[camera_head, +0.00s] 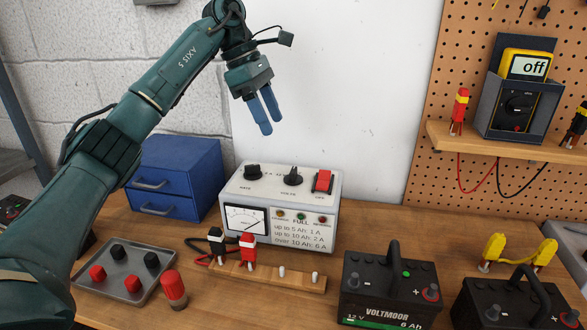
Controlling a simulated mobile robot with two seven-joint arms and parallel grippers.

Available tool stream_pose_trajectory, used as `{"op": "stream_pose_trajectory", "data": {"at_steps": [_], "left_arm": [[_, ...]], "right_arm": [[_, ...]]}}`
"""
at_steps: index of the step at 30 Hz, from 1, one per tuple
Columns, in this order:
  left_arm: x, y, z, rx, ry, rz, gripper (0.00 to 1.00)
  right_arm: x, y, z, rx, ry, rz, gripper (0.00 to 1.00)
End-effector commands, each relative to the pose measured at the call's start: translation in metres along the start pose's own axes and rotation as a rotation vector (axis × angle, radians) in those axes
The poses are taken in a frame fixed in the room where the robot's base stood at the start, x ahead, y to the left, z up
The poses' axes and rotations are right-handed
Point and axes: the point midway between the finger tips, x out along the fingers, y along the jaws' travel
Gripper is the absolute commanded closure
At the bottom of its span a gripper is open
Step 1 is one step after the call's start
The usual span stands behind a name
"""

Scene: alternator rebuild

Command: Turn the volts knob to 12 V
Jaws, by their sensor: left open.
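The grey battery charger (328,208) stands on the wooden bench near the middle. Its black volts knob (292,176) sits on the sloping top between the rate knob (253,171) and a red rocker switch (322,181). The markings by the volts knob are too small to tell its setting. My left gripper (271,127) is open and empty, with its blue fingers pointing down, well above the charger and slightly left of the volts knob. Nothing touches the knob. My right gripper is not in view.
A blue drawer cabinet (178,160) stands left of the charger. Red and black clamps (248,250) sit on a wooden strip (265,281) in front. Batteries (375,290) stand at the front right. A multimeter (525,66) reading "off" sits on the pegboard shelf.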

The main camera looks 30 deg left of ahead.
Motion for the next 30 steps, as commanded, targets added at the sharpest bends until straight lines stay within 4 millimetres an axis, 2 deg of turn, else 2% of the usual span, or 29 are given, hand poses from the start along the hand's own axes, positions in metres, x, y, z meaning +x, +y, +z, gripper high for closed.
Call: {"op": "stream_pose_trajectory", "data": {"at_steps": [9,15,21,30], "left_arm": [[0.068,-0.001,-0.001,0.000,0.001,-0.005,0.47],[0.100,-0.001,0.000,0.000,0.000,-0.003,0.47],[0.114,-0.001,0.000,0.000,-0.001,-0.001,0.47],[0.115,-0.001,0.000,0.000,-0.001,-0.001,0.48]], "right_arm": [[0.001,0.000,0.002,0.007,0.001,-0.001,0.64],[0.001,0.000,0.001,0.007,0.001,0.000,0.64],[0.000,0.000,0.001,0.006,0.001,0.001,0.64],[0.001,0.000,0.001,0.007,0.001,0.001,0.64]]}}
